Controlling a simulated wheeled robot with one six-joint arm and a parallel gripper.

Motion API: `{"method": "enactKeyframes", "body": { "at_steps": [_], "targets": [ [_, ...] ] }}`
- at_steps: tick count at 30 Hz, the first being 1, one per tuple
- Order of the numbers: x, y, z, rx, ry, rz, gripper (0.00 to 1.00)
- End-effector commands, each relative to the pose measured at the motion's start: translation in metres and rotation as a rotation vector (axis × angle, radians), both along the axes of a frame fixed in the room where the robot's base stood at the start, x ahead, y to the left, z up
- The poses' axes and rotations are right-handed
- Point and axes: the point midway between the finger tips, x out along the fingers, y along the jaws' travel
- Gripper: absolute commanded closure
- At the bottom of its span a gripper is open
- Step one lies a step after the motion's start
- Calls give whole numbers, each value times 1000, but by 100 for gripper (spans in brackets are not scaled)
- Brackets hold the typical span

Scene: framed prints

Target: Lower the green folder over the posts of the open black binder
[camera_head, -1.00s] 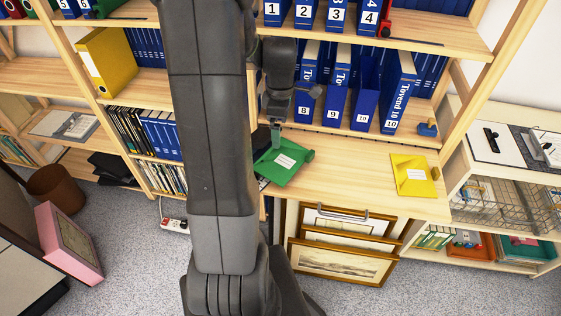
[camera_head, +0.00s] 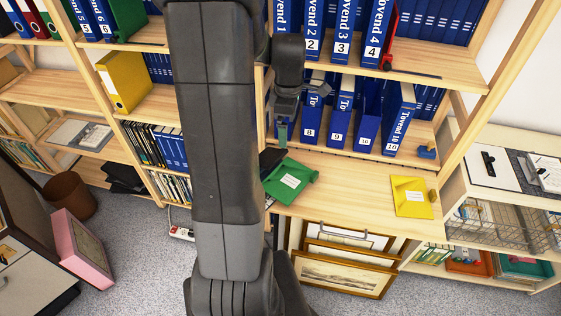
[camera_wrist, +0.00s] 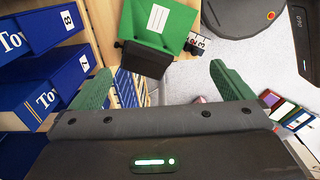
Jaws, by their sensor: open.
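The green folder (camera_head: 291,182) lies on the wooden desk shelf, with a white label facing up. It also shows in the wrist view (camera_wrist: 180,35), with a black piece (camera_wrist: 144,58) along its lower edge. The black binder (camera_head: 271,158) shows as a dark patch at the folder's far left, mostly hidden by my arm and the folder. I cannot see its posts, or whether the folder sits around them. My gripper (camera_head: 283,133) is above and behind the folder, apart from it. In the wrist view its green fingers (camera_wrist: 163,84) are spread and empty.
Numbered blue binders (camera_head: 340,112) stand on the shelf close behind my gripper. A yellow folder (camera_head: 412,196) lies on the desk at right, with clear wood between it and the green folder. Framed prints (camera_head: 342,272) lean below the desk.

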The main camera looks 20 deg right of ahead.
Motion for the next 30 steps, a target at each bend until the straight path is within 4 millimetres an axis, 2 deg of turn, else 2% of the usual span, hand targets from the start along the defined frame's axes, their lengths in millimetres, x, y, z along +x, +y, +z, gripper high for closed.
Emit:
{"method": "enactKeyframes", "body": {
  "at_steps": [11, 17, 23, 30],
  "targets": [
    [0, 0, 2, 0, 0, 0, 0],
    [0, 0, -5, 0, 0, 0, 0],
    [0, 0, -25, 0, 0, 0, 0],
    [0, 0, -56, 1, 1, 0, 0]
  ]
}}
